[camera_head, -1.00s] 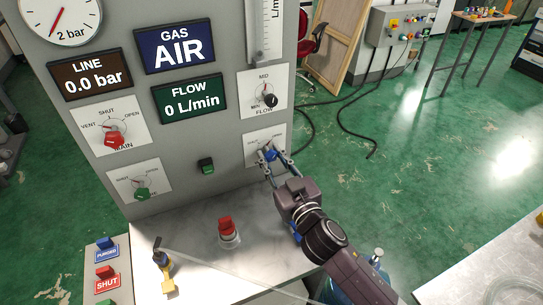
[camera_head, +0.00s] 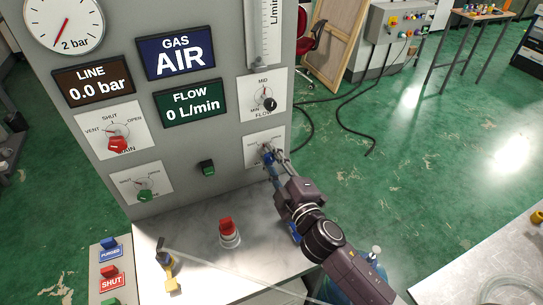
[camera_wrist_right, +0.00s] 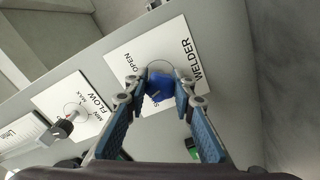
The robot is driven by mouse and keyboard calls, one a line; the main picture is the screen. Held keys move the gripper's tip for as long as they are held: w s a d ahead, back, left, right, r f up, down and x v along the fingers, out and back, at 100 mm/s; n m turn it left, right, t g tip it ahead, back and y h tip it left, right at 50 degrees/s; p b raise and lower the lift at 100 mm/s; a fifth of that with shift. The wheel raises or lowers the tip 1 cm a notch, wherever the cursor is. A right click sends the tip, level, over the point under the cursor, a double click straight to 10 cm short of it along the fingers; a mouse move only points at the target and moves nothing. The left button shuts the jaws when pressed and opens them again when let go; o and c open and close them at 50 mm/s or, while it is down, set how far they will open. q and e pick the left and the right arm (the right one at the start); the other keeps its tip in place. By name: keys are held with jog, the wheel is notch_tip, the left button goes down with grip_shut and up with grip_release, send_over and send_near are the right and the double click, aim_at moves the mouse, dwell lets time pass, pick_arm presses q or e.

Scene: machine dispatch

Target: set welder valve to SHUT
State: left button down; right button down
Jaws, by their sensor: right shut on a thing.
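The welder valve is a blue knob (camera_wrist_right: 159,86) on a white plate marked WELDER and OPEN (camera_wrist_right: 122,62) in the right wrist view; the SHUT label is mostly covered. In the head view the plate (camera_head: 254,147) is on the lower right of the grey panel. My right gripper (camera_head: 269,157) reaches the knob from below right. In the wrist view its blue-padded fingers (camera_wrist_right: 160,92) are shut on the blue knob, one on each side. The knob's pointer is hidden. My left gripper is not in view.
Other panel knobs are a red MAIN (camera_head: 118,145), a green one (camera_head: 145,195) and a black FLOW (camera_head: 269,103). A red button (camera_head: 229,232) and a key-like yellow and black item (camera_head: 168,270) are on the ledge (camera_head: 200,255). Green floor lies open to the right.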

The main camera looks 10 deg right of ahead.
jog(key=n+p, duration=0.1)
jog(key=n, duration=0.4)
jog(key=shift+n, duration=0.4)
dwell(0.3)
jog(key=c, duration=1.6)
grip_release()
jog(key=shift+s, duration=0.15)
jog(key=s+d, duration=0.2)
jog(key=s, duration=0.9)
jog(key=shift+s, duration=0.3)
jog(key=shift+d, duration=0.1)
